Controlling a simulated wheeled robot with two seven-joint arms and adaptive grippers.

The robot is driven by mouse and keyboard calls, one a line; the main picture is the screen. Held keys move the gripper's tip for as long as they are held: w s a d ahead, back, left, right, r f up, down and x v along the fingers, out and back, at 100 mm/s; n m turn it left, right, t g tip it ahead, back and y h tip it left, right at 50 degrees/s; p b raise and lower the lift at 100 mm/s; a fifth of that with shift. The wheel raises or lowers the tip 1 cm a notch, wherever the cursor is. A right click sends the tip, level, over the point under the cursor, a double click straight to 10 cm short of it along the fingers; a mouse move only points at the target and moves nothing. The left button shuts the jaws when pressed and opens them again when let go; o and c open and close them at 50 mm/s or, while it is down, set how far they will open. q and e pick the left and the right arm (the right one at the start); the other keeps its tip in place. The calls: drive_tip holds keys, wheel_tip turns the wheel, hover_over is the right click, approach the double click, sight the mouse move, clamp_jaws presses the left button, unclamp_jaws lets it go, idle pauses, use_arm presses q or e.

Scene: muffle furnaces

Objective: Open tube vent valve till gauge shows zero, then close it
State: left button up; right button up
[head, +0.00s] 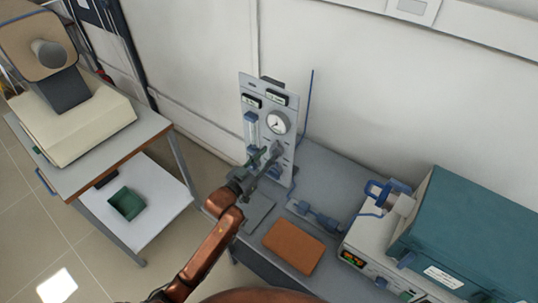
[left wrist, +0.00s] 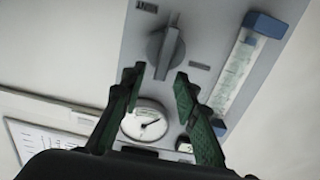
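A grey upright panel (head: 286,170) stands on the bench in the head view. It carries a round white gauge (head: 277,122), which also shows in the left wrist view (left wrist: 143,119); its needle is dark, the reading too small to tell. The grey vent knob (left wrist: 163,50), beside a "VENT" label, is upside down in the left wrist view, its ridge slightly tilted. My left gripper (left wrist: 157,79) is open, its green fingertips on either side of the knob's ridge end, with visible gaps. My left gripper (head: 262,164) is in front of the panel in the head view. My right gripper is not seen.
A flowmeter tube (head: 251,131) is on the panel's left side. An orange-brown block (head: 294,246) lies on the bench, near blue fittings (head: 318,216). A teal-topped furnace (head: 475,235) stands at right. A trolley (head: 150,140) with a green box (head: 127,204) stands left.

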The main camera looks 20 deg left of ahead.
use_arm(q)
drive_tip(key=shift+w+d, duration=0.15)
drive_tip(key=shift+w, duration=0.3)
drive_tip(key=shift+c, duration=0.2)
clamp_jaws()
